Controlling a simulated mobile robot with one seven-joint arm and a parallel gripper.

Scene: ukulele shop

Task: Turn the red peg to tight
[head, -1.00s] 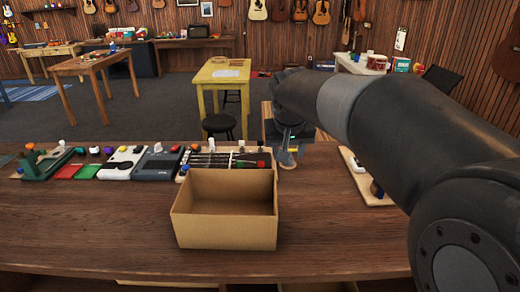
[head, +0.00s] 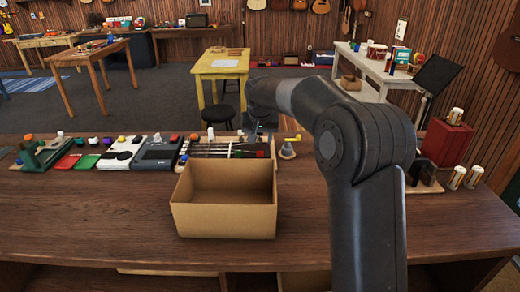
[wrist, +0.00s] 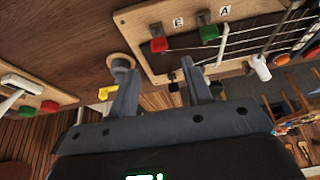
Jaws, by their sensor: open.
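In the wrist view the red peg (wrist: 159,45) sits at the edge of a pale wooden board (wrist: 140,15), beside the tag E. A green peg (wrist: 208,33) sits beside the tag A, to its right. My gripper (wrist: 160,85) is open and empty, its two fingers apart below the red peg in the picture and not touching it. In the head view the stringed board (head: 225,150) stands behind the cardboard box, and my gripper is dark and hard to make out near its right end. I cannot tell the peg's turn.
An open cardboard box (head: 222,222) stands in front of the board. A small stand with a yellow crank (head: 289,147) is right of the board. A grey device (head: 157,153) is to its left.

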